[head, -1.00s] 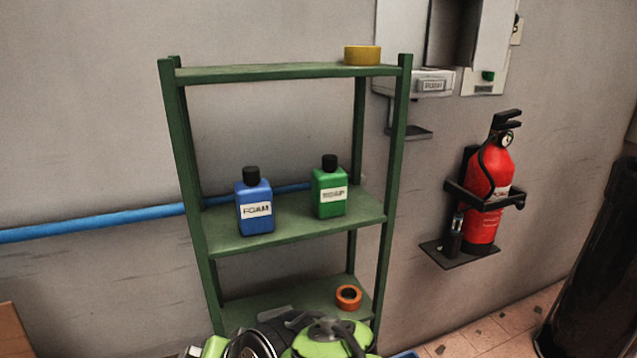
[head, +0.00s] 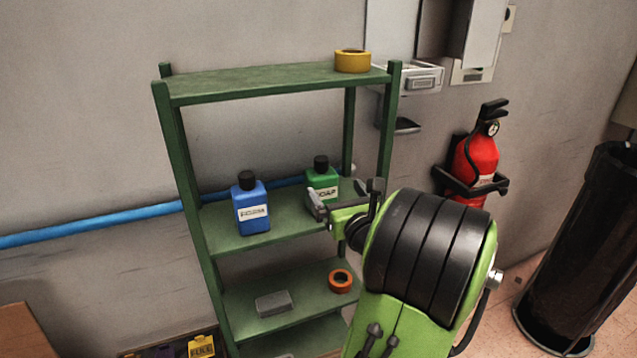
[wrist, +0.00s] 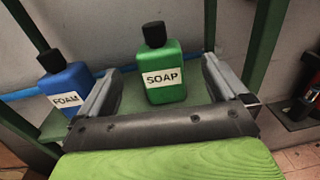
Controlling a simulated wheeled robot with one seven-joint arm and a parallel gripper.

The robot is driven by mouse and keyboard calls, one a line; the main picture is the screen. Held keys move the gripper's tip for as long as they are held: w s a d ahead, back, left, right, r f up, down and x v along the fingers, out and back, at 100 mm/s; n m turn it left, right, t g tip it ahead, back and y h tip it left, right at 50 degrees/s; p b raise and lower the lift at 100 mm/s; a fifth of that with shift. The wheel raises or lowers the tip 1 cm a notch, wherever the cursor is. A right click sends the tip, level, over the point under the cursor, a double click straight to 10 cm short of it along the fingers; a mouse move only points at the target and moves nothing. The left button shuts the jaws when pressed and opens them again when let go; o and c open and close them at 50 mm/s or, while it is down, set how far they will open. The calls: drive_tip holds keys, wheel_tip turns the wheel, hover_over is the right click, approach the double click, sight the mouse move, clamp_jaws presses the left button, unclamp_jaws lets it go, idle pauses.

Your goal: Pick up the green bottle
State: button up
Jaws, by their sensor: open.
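The green bottle (head: 321,178) with a black cap and a white label stands upright on the middle shelf (head: 275,226) of a green rack. In the wrist view the green bottle (wrist: 164,76) reads SOAP and stands ahead, between the directions of the two fingers. My gripper (head: 339,196) is open and empty, at the front of that shelf. In the wrist view my gripper (wrist: 160,84) has its fingers spread on either side of the bottle's lower part. I cannot tell whether the fingertips reach past its front. In the head view my gripper hides part of the bottle's lower right.
A blue bottle (head: 251,207) labelled FOAM (wrist: 67,84) stands left of the green one. A yellow tape roll (head: 352,61) lies on the top shelf. An orange roll (head: 340,281) and a grey block (head: 274,303) lie below. A rack post (wrist: 263,50) stands to the right.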

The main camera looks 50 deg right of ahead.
sight(327, 178)
drive_tip(key=p+x, duration=0.1)
drive_tip(key=x, duration=0.4)
drive_tip(key=shift+w+d+r, duration=0.1)
drive_tip(key=shift+w+d, duration=0.05)
drive_tip(key=shift+w, duration=0.05)
drive_tip(key=p+x, duration=0.1)
drive_tip(key=x, duration=0.4)
drive_tip(key=shift+w+d, duration=0.15)
drive_tip(key=shift+w, duration=0.25)
drive_tip(key=shift+s, duration=0.1)
drive_tip(key=shift+c, duration=1)
drive_tip(key=c, duration=0.9)
